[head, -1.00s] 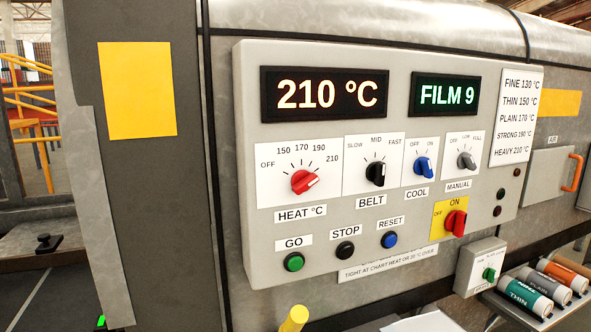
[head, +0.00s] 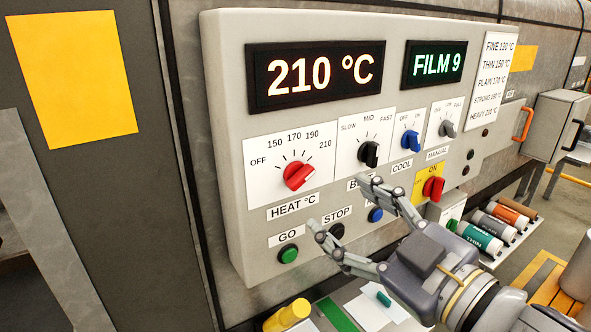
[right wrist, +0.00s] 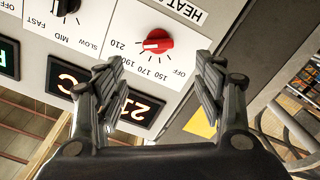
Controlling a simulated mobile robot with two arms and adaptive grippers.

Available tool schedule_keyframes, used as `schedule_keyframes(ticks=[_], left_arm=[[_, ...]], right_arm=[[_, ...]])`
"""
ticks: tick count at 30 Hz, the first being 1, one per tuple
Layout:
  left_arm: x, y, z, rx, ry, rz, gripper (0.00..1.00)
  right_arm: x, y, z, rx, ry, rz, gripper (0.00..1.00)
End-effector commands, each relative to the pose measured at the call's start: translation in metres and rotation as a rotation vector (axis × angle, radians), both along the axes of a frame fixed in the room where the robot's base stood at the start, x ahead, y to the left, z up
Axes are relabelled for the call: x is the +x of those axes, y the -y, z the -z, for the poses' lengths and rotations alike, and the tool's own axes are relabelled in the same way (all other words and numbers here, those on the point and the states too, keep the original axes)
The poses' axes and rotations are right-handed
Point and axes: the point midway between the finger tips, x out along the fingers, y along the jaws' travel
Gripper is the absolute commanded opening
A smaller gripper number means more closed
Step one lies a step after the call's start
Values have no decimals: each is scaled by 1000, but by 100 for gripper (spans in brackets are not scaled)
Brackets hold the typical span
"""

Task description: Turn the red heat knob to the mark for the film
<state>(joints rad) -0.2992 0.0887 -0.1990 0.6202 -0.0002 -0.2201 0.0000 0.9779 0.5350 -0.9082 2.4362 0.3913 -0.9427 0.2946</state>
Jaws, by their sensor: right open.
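The red heat knob (head: 298,176) sits on a white dial plate (head: 262,183) marked OFF, 150, 170, 190 and 210; its white line points right and up, toward 210. It also shows in the right wrist view (right wrist: 158,41), beyond and between my fingertips. My right gripper (head: 339,205) is open and empty, below and right of the knob, apart from it. It partly covers the labels under the belt knob. The heat display (head: 312,79) reads 210 °C and the film display (head: 437,64) reads FILM 9. The chart (head: 495,75) lists films with temperatures. My left gripper is out of view.
The black belt knob (head: 369,153), blue cool knob (head: 411,140) and red ON switch (head: 433,188) are close by on the panel. The green GO button (head: 288,253) is below the heat knob. Labelled film rolls (head: 480,240) lie at the lower right.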

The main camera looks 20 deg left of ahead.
Motion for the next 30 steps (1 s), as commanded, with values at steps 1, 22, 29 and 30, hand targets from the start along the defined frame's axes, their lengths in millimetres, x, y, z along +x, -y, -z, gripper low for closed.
schedule_keyframes(ticks=[1, 22, 29, 30], left_arm=[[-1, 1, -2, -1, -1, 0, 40], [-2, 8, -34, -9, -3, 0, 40], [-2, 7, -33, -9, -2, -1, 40], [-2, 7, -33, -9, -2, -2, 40]], right_arm=[[3, -4, -2, 1, -1, 0, 63], [64, -82, -1, 2, 1, 0, 63], [65, -83, 0, 2, 2, 1, 63], [65, -83, 0, 2, 1, 0, 63]])
